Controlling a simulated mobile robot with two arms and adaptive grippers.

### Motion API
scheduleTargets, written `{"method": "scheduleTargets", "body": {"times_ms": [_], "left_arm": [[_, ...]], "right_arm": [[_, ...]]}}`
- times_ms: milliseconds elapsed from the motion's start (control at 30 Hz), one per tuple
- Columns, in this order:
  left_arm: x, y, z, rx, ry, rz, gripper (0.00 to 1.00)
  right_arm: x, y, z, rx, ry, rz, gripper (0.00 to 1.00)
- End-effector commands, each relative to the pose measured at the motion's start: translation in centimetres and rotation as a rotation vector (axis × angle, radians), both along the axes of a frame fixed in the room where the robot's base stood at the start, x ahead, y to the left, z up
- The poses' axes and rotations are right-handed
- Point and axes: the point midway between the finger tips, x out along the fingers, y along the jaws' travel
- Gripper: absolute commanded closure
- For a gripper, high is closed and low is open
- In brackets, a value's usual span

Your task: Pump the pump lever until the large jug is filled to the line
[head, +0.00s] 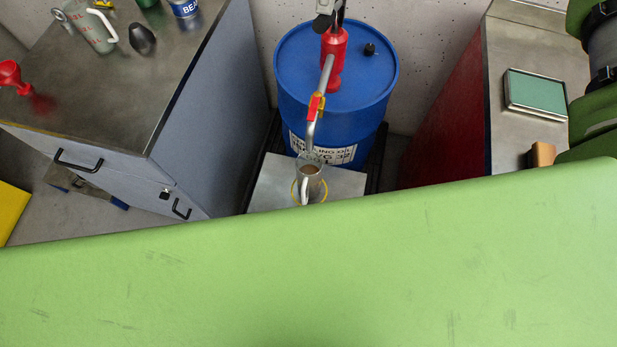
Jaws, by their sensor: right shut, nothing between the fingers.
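A red hand pump (334,62) stands upright on a blue drum (292,75). Its grey spout (327,75) slopes down over a clear jug (310,187) on a metal platform. Brownish liquid shows in the jug through its open top; its level against any line cannot be read from here. My right gripper (325,18) is at the top edge, just above the pump head, partly cut off. It looks shut with nothing held. The pump lever cannot be made out clearly there. My left gripper is not in view.
The left bench (125,90) carries another clear jug with red marks (92,28), a red funnel (12,76), a dark object (141,39) and a can (186,8). A right-hand counter (510,55) holds a green-topped tray (537,92). The lower view is blocked.

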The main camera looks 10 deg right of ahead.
Motion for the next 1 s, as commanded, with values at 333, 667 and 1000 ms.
{"method": "scheduleTargets", "body": {"times_ms": [333,667,1000], "left_arm": [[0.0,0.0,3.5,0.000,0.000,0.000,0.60],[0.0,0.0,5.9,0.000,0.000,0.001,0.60],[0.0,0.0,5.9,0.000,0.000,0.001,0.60]], "right_arm": [[0.5,-0.2,4.7,0.000,0.000,0.000,1.00],[0.9,-0.4,8.1,-0.001,-0.001,0.000,1.00],[0.9,-0.4,8.2,-0.001,-0.001,0.000,1.00]]}}
